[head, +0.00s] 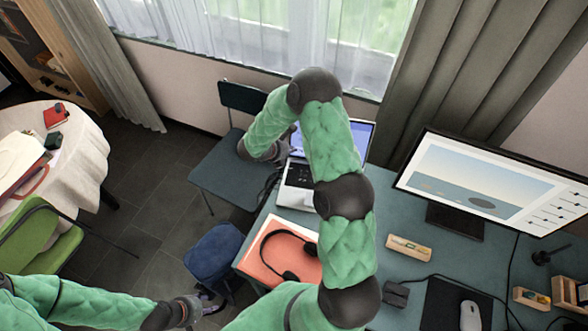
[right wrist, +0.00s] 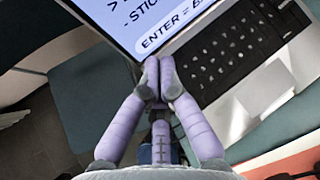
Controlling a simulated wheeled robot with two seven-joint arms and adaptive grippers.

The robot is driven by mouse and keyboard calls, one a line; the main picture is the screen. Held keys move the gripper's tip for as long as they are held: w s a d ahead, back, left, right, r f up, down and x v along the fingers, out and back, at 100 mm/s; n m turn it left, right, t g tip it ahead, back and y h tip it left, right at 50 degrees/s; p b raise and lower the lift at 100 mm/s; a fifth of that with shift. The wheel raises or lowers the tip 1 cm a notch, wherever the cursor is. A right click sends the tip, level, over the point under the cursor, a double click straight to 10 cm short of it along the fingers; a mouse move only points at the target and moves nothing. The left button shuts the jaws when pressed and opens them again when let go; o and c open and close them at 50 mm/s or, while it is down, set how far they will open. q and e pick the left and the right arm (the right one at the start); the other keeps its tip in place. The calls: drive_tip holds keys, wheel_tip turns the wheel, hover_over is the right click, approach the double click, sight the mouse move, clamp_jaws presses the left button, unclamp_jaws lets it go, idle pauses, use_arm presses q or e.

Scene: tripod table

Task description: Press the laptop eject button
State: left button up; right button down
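An open silver laptop (head: 297,193) stands on the desk, partly hidden behind my right arm in the head view. Its lit screen (head: 360,133) shows blue. In the right wrist view its dark keyboard (right wrist: 235,58) is at the right, and the screen (right wrist: 165,20) shows large text, partly cut off. My right gripper (right wrist: 158,68) has its lavender fingers together and empty, tips over the laptop's left edge near the screen's lower edge; contact is unclear. I cannot make out the eject button. My left gripper (head: 207,303) is low at the left, away from the laptop, its fingers unclear.
A headset (head: 290,275) lies on an orange folder (head: 262,262) on the desk. A monitor (head: 490,190), a wooden block (head: 409,248) and a mouse (head: 470,316) are to the right. A dark chair (head: 225,170) stands left of the laptop, a blue stool (head: 213,255) nearer.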

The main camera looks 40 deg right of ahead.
drive_tip(key=b, duration=0.5)
hover_over(290, 170)
wheel_tip(290, 170, down, 7)
drive_tip(key=shift+d+f, duration=0.1)
drive_tip(key=shift+f, duration=0.1)
drive_tip(key=shift+f+b, duration=0.65)
drive_tip(key=shift+b, duration=0.05)
idle(0.9)
drive_tip(key=shift+f+b, duration=0.4)
drive_tip(key=shift+f, duration=0.3)
idle(0.4)
drive_tip(key=shift+r, duration=0.15)
idle(0.3)
drive_tip(key=shift+r, duration=0.6)
